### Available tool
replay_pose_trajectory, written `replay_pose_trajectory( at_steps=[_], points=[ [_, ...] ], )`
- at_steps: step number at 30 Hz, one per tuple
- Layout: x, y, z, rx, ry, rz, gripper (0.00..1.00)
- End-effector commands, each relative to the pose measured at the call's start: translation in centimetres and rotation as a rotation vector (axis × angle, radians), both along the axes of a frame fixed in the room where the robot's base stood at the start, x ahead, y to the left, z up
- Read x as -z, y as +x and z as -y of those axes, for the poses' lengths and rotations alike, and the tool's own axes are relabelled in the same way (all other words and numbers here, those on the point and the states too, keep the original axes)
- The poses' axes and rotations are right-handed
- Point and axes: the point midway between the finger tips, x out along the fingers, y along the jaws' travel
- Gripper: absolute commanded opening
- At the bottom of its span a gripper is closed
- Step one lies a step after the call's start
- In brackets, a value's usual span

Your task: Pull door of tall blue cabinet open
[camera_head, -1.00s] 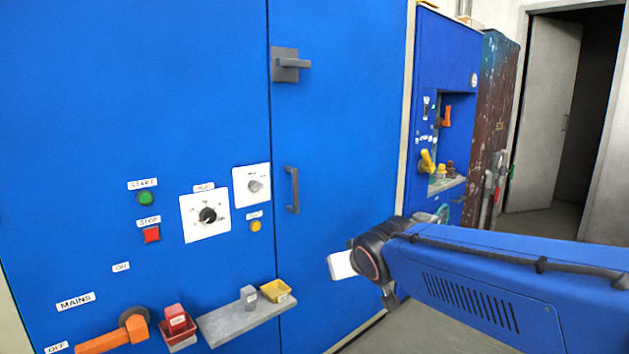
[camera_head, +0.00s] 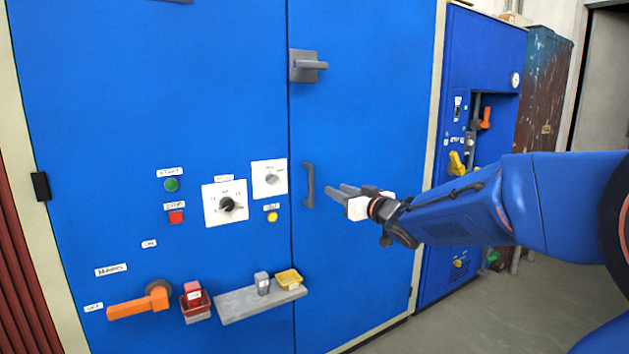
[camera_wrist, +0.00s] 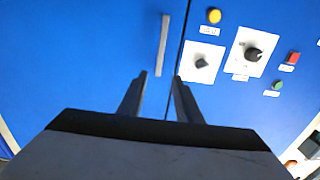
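The tall blue cabinet (camera_head: 110,90) fills the left and middle of the head view. Its right-hand door (camera_head: 365,90) is shut, flush with the left panel at a dark seam. A grey vertical bar handle (camera_head: 308,186) sits on this door near the seam, and a grey latch (camera_head: 306,66) is above it. My gripper (camera_head: 332,191) is just right of the handle, its fingers pointing at it. In the wrist view the two fingers (camera_wrist: 159,85) are apart with nothing between them. The handle (camera_wrist: 162,45) lies ahead of the fingertips, apart from them.
A grey shelf (camera_head: 237,304) with a grey block and a yellow tray (camera_head: 289,279) juts out low on the cabinet front. An orange mains lever (camera_head: 140,303) is at lower left. Another blue cabinet (camera_head: 480,60) stands to the right. Floor (camera_head: 450,325) is clear at lower right.

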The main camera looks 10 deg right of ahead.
Motion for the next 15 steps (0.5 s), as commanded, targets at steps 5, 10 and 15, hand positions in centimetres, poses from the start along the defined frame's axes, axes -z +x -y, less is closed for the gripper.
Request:
replay_pose_trajectory(
  at_steps=[5,10,15],
  points=[
    [0.1,2.7,-0.9,0.0,0.0,-0.003,0.31],
    [0.1,5.4,-1.8,0.0,0.0,-0.003,0.31],
    [0.1,8.2,-2.6,0.001,0.0,-0.003,0.31]
  ],
)
